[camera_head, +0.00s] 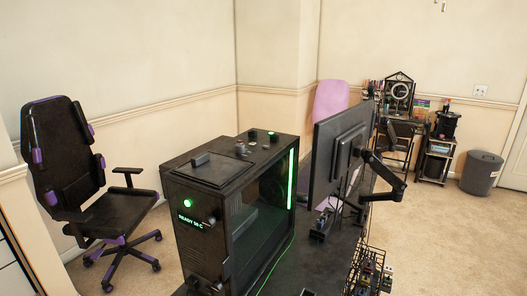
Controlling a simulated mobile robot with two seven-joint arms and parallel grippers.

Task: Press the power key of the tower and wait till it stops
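The black computer tower (210,249) stands upright on a dark desk (300,258) in the middle of the head view. A round green light or key (187,203) glows on its front face near the top. Below it a small panel (190,221) shows green text that seems to read "READY" and more I cannot make out. A green strip (291,180) is lit along the glass side. I cannot tell which part is the power key. Neither of my grippers is in view.
A monitor (324,160) on a black arm (391,185) stands right of the tower. A wire basket (365,275) sits at the desk's front right. A black and purple chair (65,150) stands at left. Carpet is open at right (450,235).

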